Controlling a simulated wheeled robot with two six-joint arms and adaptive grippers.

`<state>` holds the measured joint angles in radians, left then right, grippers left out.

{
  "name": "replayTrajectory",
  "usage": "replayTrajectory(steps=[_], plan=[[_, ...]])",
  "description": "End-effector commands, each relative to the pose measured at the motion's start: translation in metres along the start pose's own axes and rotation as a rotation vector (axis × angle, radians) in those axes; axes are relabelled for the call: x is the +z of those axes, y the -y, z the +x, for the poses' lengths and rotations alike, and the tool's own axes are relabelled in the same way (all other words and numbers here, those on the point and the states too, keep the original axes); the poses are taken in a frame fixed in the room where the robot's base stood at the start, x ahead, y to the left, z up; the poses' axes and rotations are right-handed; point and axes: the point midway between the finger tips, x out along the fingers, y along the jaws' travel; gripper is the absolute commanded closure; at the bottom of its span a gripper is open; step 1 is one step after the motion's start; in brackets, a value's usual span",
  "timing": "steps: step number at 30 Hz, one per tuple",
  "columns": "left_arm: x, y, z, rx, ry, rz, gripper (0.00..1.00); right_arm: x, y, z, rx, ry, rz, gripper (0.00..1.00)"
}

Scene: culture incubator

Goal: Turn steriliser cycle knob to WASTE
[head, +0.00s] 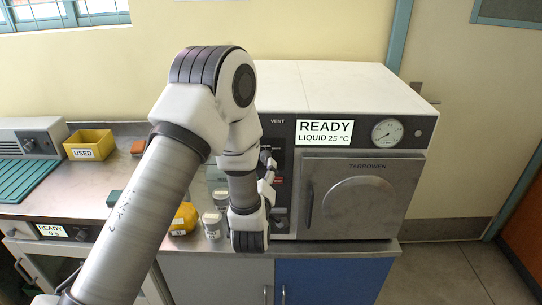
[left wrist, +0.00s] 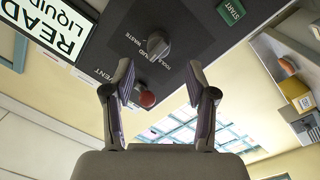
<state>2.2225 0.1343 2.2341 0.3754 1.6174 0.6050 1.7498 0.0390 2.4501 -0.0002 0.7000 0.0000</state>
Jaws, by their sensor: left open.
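The steriliser (head: 345,85) is a white box on the bench with a grey door. Its display (head: 324,132) reads READY, LIQUID, 25 °C. In the left wrist view the grey cycle knob (left wrist: 158,45) sits on the dark panel, with WASTE, TOOLS and LIQUID printed around it. I cannot tell exactly where its pointer stands. My left gripper (left wrist: 160,68) is open and empty, its fingertips spread to either side of the knob's line, apparently short of it. In the head view my left gripper (head: 267,172) is at the panel and hides the knob. My right gripper is not in view.
A red knob (left wrist: 147,98) by the VENT label and a green START button (left wrist: 231,11) share the panel. The closed door (head: 358,200) is to the right. Small jars (head: 212,222) and a yellow container (head: 184,218) stand on the bench near my arm. A yellow USED bin (head: 90,145) is at left.

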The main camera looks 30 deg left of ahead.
Motion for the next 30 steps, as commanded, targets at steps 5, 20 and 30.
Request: replayTrajectory(steps=[5,20,30], plan=[[-0.003,-0.002,0.035,-0.001,-0.001,0.000,0.43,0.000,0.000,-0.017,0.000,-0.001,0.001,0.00],[0.001,0.000,0.051,0.000,0.002,0.002,0.86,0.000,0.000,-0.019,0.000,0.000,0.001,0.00],[0.001,0.000,0.051,-0.001,0.002,0.011,1.00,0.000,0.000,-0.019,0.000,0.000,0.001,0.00]])
